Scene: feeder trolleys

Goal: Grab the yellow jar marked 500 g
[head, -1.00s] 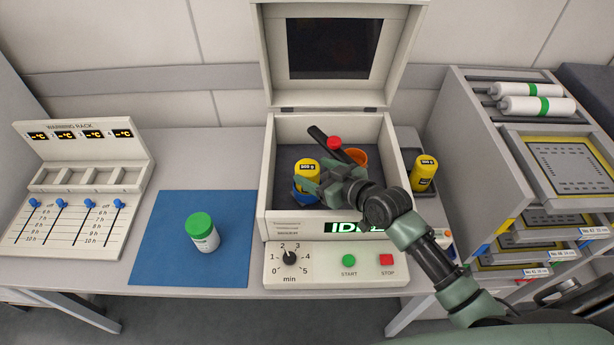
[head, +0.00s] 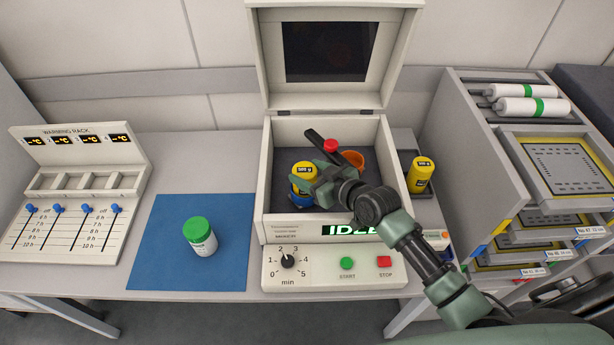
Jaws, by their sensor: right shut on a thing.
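A yellow jar (head: 304,169) with a black label stands upright in a blue cup (head: 299,198) inside the open machine. Its label seems to read 500 g, but the print is tiny. My right gripper (head: 312,187) is shut on this jar from the front right, hiding part of its lower side. A second yellow jar (head: 421,174) stands in a grey tray to the right of the machine; its small label is hard to read. My left gripper is not in view.
The machine (head: 260,215) has its lid up. Inside are an orange cup (head: 353,159), a red-topped thing (head: 331,145) and a dark bar (head: 321,140). A white jar with green lid (head: 200,236) stands on a blue mat (head: 160,262). A warming rack (head: 82,180) is left.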

